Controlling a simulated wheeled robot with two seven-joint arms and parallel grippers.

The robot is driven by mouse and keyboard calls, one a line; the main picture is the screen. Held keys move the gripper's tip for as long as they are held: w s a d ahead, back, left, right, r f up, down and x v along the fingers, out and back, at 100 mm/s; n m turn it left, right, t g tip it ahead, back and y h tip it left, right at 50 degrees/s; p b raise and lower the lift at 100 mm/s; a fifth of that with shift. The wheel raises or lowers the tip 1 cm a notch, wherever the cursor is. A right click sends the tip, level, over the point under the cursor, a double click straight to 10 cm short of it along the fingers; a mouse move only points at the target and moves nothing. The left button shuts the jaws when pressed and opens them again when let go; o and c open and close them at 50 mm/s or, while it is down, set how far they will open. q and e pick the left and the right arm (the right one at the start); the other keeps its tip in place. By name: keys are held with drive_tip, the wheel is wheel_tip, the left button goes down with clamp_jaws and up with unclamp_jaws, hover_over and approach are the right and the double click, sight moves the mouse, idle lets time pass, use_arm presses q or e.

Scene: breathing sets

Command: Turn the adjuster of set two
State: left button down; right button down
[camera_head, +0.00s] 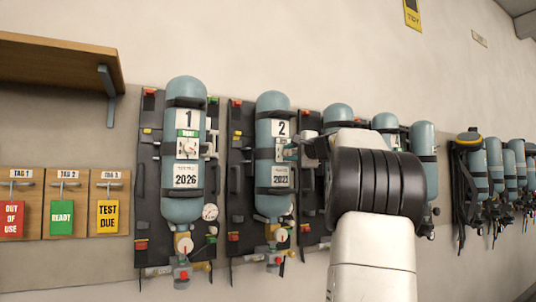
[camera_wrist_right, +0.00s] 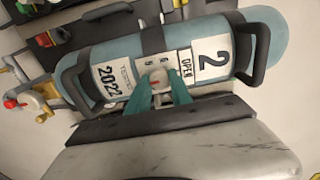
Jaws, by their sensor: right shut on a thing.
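Set two is a teal cylinder (camera_head: 272,203) with a "2" label, on a dark backplate on the wall. It also shows in the right wrist view (camera_wrist_right: 125,52), lying across the picture, with labels "2", "OPEN" and "2022". Its adjuster (camera_wrist_right: 158,79) is a pale knob with a red mark, on a small plate between those labels. My right gripper (camera_wrist_right: 160,85) has its teal fingers shut on the adjuster. In the head view my right gripper (camera_head: 289,152) reaches set two from the right, and my arm hides part of the sets behind it. My left gripper is not in view.
Set one (camera_head: 184,208) hangs close on the left, with a gauge (camera_head: 210,212) at its lower right. More sets (camera_head: 424,140) hang to the right. Tags hang on a wooden board (camera_head: 84,220) at the left, below a shelf (camera_head: 60,62).

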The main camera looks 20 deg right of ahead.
drive_tip(key=c, duration=1.1)
unclamp_jaws()
drive_tip(key=shift+c, duration=0.2)
drive_tip(key=s, duration=0.7)
drive_tip(key=shift+s+d, duration=0.4)
